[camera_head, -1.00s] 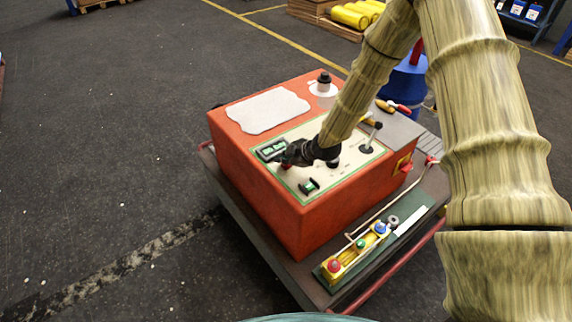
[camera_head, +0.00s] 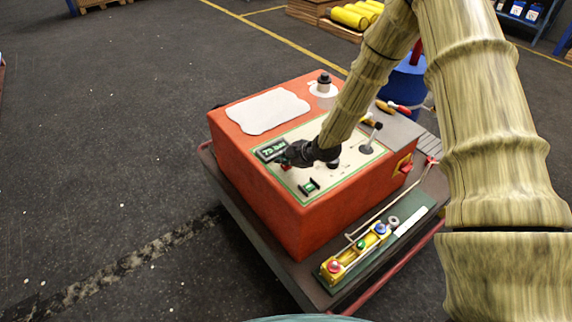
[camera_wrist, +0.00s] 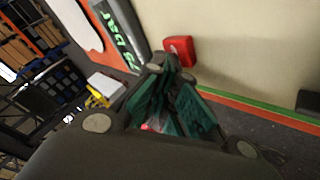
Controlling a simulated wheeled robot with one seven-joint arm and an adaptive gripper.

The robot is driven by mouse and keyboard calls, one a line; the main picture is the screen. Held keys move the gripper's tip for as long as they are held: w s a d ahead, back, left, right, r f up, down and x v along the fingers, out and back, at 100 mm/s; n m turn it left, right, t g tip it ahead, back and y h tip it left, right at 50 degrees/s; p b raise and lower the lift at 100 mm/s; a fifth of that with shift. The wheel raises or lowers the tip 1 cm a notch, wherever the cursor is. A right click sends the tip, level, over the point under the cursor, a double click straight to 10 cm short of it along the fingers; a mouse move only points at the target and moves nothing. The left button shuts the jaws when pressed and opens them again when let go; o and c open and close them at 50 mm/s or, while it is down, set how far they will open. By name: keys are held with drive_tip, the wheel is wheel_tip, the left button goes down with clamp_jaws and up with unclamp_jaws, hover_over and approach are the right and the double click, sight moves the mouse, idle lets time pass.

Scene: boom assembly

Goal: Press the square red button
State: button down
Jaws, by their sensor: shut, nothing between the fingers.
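The square red button (camera_wrist: 180,49) sits on the cream control panel (camera_wrist: 235,35), just beyond my fingertips in the wrist view. In the head view only a small red patch of it (camera_head: 286,167) shows beside my gripper (camera_head: 283,157). My gripper also shows in the wrist view (camera_wrist: 168,68), its dark green fingers shut and empty. The fingertips are very close to the button; I cannot tell whether they touch it. A dark display (camera_head: 271,149) with green characters lies beside the button, and it also shows in the wrist view (camera_wrist: 120,32).
The panel is on top of an orange box (camera_head: 255,195) on a cart. A yellow pendant with coloured buttons (camera_head: 358,250) lies on the cart's front right. The floor at left is clear.

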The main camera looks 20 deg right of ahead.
sight(284, 166)
drive_tip(key=shift+r+p, duration=0.4)
drive_tip(key=shift+r, duration=0.4)
drive_tip(key=shift+r, duration=0.1)
drive_tip(key=shift+r+p, duration=1.45)
drive_tip(key=shift+r, duration=0.95)
